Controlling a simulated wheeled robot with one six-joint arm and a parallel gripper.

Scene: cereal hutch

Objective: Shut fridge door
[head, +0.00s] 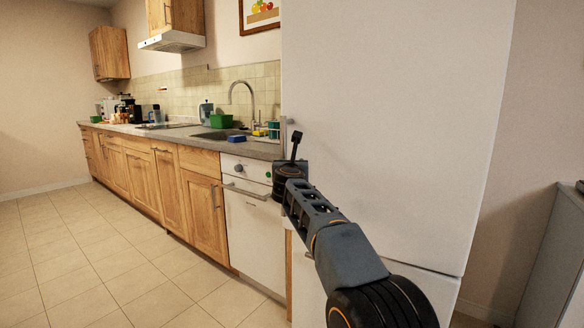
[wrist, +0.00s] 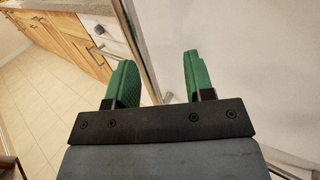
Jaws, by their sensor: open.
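The fridge (head: 400,110) is a tall white block filling the right half of the head view, with a seam between its upper and lower doors. A white fridge panel (wrist: 180,25) lies beyond the fingertips, and a metal bar runs beside the left finger. I cannot tell whether the fingers touch the panel or how far the door stands open.
A white dishwasher (head: 255,235) and wooden cabinets (head: 205,215) run left of the fridge under a grey worktop (head: 180,132). The tiled floor (head: 110,260) at left is clear. A grey cabinet (head: 560,255) stands at the far right.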

